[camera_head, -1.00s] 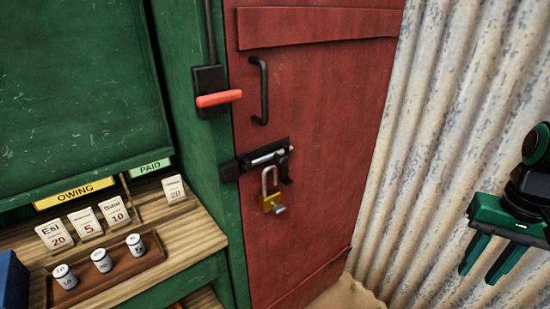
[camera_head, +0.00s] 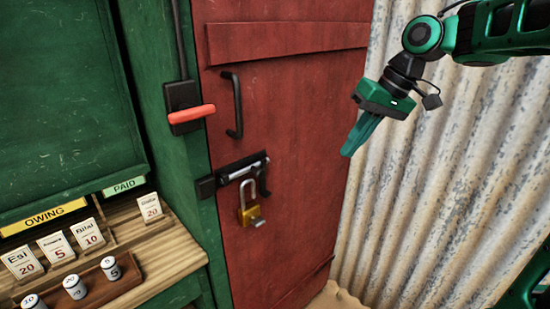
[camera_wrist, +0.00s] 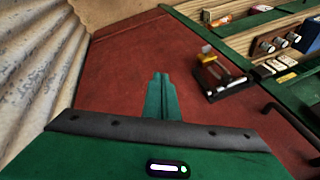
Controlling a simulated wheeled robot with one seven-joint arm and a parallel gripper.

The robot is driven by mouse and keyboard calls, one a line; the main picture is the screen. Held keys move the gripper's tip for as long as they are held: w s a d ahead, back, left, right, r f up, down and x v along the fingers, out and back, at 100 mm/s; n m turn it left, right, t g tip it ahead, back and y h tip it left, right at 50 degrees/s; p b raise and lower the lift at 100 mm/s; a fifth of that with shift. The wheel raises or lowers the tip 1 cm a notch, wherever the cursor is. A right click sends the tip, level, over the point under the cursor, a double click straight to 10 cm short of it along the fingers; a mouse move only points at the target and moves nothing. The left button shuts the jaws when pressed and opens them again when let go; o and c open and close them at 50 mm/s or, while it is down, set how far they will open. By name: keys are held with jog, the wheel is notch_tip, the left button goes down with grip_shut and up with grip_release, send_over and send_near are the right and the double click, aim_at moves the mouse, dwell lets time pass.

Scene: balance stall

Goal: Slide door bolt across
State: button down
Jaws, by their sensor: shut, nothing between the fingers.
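The door bolt (camera_head: 245,172) is a silver rod on a black plate on the red door (camera_head: 296,125), near its left edge. A black keeper (camera_head: 206,187) sits on the green frame to its left; I cannot tell whether the rod enters it. A brass padlock (camera_head: 250,214) hangs at the bolt with its shackle upright. In the wrist view the bolt plate (camera_wrist: 220,78) and padlock (camera_wrist: 206,57) show right of the fingers. My gripper (camera_head: 347,153) is shut and empty, apart from the bolt, to its upper right. Its fingertips also show in the wrist view (camera_wrist: 161,76).
A black door handle (camera_head: 233,105) stands out above the bolt. A red lever (camera_head: 192,114) sits on the green frame. A wooden counter (camera_head: 170,252) with price cards and several small weights is at lower left. A corrugated wall (camera_head: 420,180) is at right.

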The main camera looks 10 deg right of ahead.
jog(key=w+a+r+n+g+y, duration=0.1)
jog(key=w+a+r+n+y, duration=0.1)
jog(key=a+r+n, duration=0.4)
jog(key=shift+w+a+r+g, duration=0.15)
jog(key=shift+w+a+g, duration=0.25)
jog(key=shift+w+a, duration=0.6)
jog(key=shift+s+a, duration=0.25)
jog(key=shift+a, duration=0.05)
jog(key=s+a+f, duration=0.1)
jog(key=a+f, duration=0.7)
jog(key=f, duration=0.1)
jog(key=shift+s+a+f, duration=0.15)
jog(key=shift+s+a, duration=0.15)
jog(key=shift+s, duration=0.05)
jog(key=shift+s+a, duration=0.7)
jog(key=shift+a, duration=0.3)
jog(key=shift+s+a, duration=0.7)
jog(key=shift+a, duration=0.3)
